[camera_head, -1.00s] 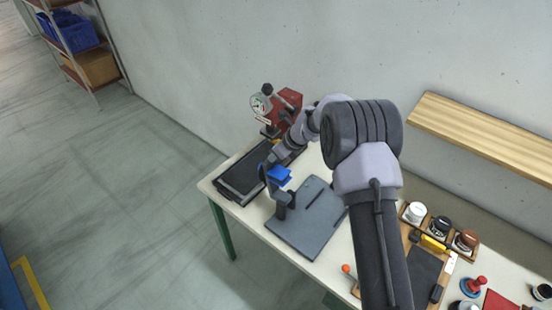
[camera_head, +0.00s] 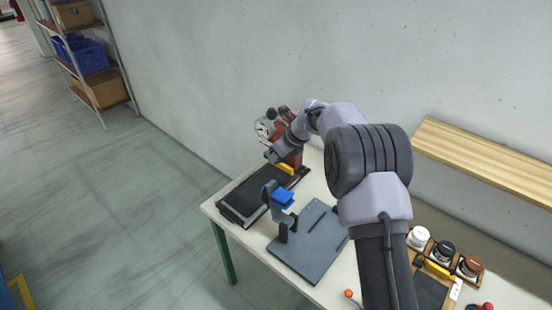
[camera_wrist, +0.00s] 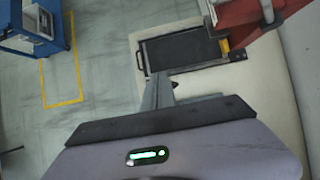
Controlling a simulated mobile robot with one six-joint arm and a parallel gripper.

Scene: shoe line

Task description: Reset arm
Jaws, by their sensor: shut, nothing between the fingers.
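My arm reaches over the table from the right in the head view. My gripper (camera_head: 272,156) is near the red press with a round gauge (camera_head: 293,158), above the far part of the black tray-like pad (camera_head: 238,203). The arm hides part of the press.
A grey plate (camera_head: 318,254) with an upright stand holding a blue piece (camera_head: 283,198) lies nearby. Several jars in a wooden holder (camera_head: 443,255) are at the right. A wooden wall shelf (camera_head: 490,160) is at the back.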

